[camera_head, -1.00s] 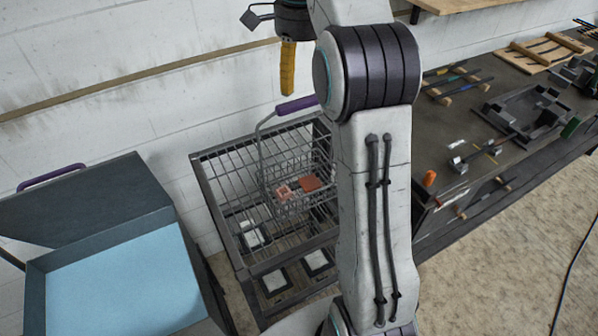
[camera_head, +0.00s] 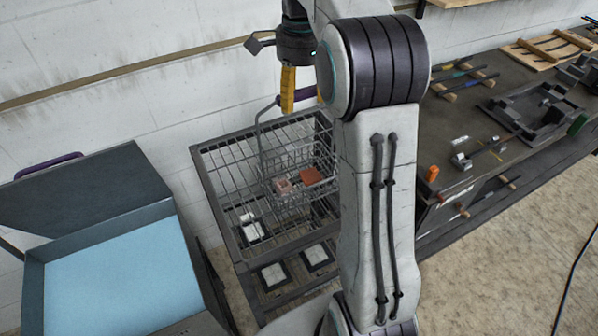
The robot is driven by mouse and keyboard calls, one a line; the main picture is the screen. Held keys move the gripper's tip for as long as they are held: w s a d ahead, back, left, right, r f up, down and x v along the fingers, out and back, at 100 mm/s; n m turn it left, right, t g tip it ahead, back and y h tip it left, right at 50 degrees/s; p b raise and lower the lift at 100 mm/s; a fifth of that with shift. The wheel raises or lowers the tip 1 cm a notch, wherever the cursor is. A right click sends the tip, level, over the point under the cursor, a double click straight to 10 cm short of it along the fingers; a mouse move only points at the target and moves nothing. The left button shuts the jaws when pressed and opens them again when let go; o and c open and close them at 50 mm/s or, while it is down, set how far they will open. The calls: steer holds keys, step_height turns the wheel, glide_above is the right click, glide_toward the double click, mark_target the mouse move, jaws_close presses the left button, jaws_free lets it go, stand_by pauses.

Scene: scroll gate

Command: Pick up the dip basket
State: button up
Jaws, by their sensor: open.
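The dip basket (camera_head: 284,185) is a grey wire basket with a tall bail and a purple handle grip. It sits in the right part of a dark wire-sided cart (camera_head: 215,195) and holds a few reddish pieces (camera_head: 311,175). My gripper (camera_head: 290,100) points down with yellow fingers, open, at the height of the purple grip in the picture. The fingers overlap the grip, which shows in small parts at their sides. I cannot tell whether they touch it. My arm hides the cart's right side.
A grey tank with light-blue contents (camera_head: 120,285) and an open lid (camera_head: 85,200) stands at the left. A dark workbench (camera_head: 470,110) with racks and parts is at the right. The wall is close behind the cart. Bare floor (camera_head: 510,235) lies at the lower right.

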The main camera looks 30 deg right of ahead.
steer(key=shift+f, duration=0.25)
jaws_close()
stand_by(0.6)
